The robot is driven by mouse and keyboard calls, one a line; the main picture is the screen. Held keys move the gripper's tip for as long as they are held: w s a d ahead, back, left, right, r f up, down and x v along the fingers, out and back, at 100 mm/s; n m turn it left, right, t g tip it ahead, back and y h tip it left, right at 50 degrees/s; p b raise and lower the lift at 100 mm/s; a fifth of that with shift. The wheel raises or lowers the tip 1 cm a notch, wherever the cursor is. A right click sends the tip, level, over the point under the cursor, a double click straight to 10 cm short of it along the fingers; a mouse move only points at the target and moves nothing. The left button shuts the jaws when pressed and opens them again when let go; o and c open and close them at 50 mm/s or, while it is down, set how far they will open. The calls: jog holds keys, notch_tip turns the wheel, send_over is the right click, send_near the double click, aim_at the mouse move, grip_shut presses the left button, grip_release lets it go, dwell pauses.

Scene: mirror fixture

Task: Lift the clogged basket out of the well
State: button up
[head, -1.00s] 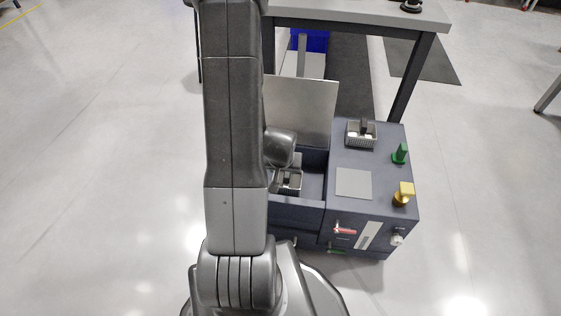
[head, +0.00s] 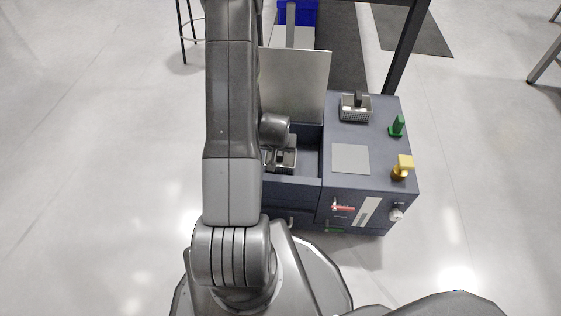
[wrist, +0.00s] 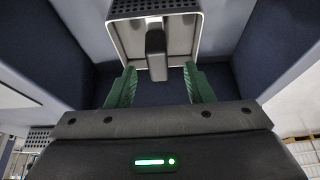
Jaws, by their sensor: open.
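The clogged basket (head: 286,157) sits in the well (head: 311,150) on the left of the dark fixture, partly hidden by my arm in the head view. In the wrist view the basket (wrist: 124,40) is a light open box with a perforated wall and a dark upright handle (wrist: 156,55). My gripper (wrist: 159,70) has green fingers spread wide, one on each side of the handle's lower end in the picture. The fingers look apart from the handle, and nothing is held. The fingers are hidden in the head view.
A second basket (head: 355,108) with pale contents stands on the deck (head: 342,131). An upright panel (head: 299,82) stands behind the well.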

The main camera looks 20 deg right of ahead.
jog(key=b+x, duration=0.1)
jog(key=x, duration=0.2)
jog(key=shift+w+d+f, duration=0.1)
jog(key=shift+d+f, duration=0.05)
jog(key=shift+f, duration=0.2)
grip_shut()
jog(key=shift+r, duration=0.15)
